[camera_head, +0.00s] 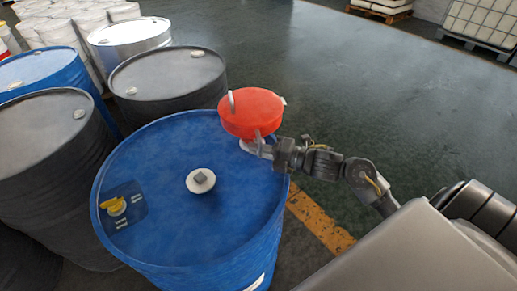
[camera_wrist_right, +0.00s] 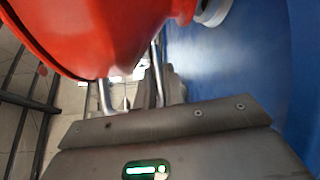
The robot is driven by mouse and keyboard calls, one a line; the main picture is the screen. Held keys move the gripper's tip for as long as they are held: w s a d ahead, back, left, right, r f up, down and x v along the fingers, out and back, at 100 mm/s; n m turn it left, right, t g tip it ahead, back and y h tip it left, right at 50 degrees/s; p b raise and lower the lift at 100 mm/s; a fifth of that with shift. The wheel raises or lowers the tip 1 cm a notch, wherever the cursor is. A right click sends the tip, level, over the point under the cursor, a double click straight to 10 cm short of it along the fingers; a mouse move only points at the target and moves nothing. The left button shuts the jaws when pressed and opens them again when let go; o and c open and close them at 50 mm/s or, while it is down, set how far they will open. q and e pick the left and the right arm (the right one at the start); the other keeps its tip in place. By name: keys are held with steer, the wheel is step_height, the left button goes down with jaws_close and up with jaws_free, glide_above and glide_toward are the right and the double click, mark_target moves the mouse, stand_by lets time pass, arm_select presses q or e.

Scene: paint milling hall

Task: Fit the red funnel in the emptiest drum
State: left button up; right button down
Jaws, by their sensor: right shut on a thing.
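The red funnel (camera_head: 251,112) is a wide, shallow red bowl, held over the right rear edge of the large blue drum (camera_head: 165,240). My right gripper (camera_head: 258,142) is shut on the funnel at its near side. In the right wrist view the funnel (camera_wrist_right: 100,38) fills the upper left, with my gripper's fingers (camera_wrist_right: 130,92) against it. A white ring (camera_wrist_right: 212,12) shows beside the red spout there; whether the spout sits in it I cannot tell. My left gripper is out of view.
Grey drums (camera_head: 168,80) (camera_head: 45,140) and another blue drum (camera_head: 42,70) crowd the left and rear. White drums (camera_head: 70,25) stand behind. Open dark floor (camera_head: 370,100) lies right, with a yellow floor stripe (camera_head: 320,220) and pallets (camera_head: 485,45) at the back.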

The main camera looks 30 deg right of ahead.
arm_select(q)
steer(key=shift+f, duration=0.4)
arm_select(e)
steer(key=shift+f, duration=0.35)
steer(key=c, duration=1.4)
jaws_free()
steer(key=shift+s, duration=0.1)
steer(key=b+v, duration=0.2)
steer(key=v, duration=0.7)
steer(key=shift+d+f, duration=0.1)
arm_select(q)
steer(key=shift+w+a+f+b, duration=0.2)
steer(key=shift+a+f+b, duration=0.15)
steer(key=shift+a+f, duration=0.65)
arm_select(e)
steer(key=shift+v, duration=0.8)
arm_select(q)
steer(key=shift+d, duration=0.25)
